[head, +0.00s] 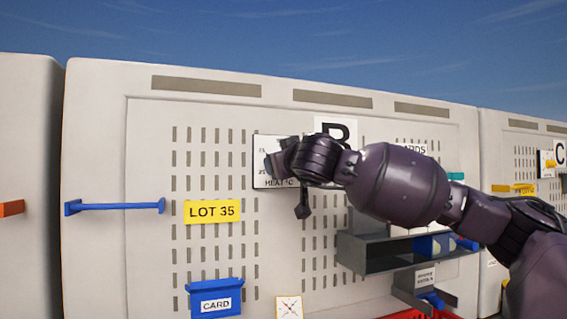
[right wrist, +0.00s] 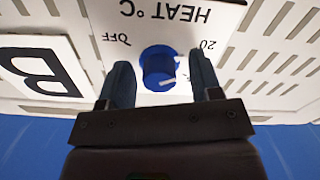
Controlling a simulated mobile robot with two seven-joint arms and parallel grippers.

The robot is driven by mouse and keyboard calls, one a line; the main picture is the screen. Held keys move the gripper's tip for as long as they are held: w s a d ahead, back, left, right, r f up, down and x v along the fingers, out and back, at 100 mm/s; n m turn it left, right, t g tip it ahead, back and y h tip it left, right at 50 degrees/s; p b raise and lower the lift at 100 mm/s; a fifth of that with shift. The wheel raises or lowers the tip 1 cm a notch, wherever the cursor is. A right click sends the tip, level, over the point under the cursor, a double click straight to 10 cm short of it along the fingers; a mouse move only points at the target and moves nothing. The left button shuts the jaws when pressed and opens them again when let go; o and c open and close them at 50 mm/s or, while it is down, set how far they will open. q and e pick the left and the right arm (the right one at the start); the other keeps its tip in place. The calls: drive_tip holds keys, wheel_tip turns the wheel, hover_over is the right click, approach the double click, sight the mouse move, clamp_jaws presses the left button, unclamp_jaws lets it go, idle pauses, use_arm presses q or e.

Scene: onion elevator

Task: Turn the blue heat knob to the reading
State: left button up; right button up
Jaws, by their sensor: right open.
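The blue heat knob (right wrist: 158,66) sits on a white plate (right wrist: 175,25) lettered "HEAT °C", "OFF" and "20", upside down in the right wrist view. A pale pointer line shows on the knob's face. My right gripper (right wrist: 161,70) is open, with one dark blue finger on each side of the knob and visible gaps between. In the head view the same plate (head: 263,145) is on the wall panel, mostly covered by my right gripper (head: 274,163), which hides the knob. My left gripper is not in view.
A "B" sign (head: 335,125) is beside the plate. A grey shelf (head: 370,255) juts out below my right arm.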

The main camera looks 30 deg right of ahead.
drive_tip(key=b+v, duration=0.2)
drive_tip(key=v, duration=0.8)
drive_tip(key=shift+s+b, duration=0.35)
drive_tip(key=shift+a, duration=0.15)
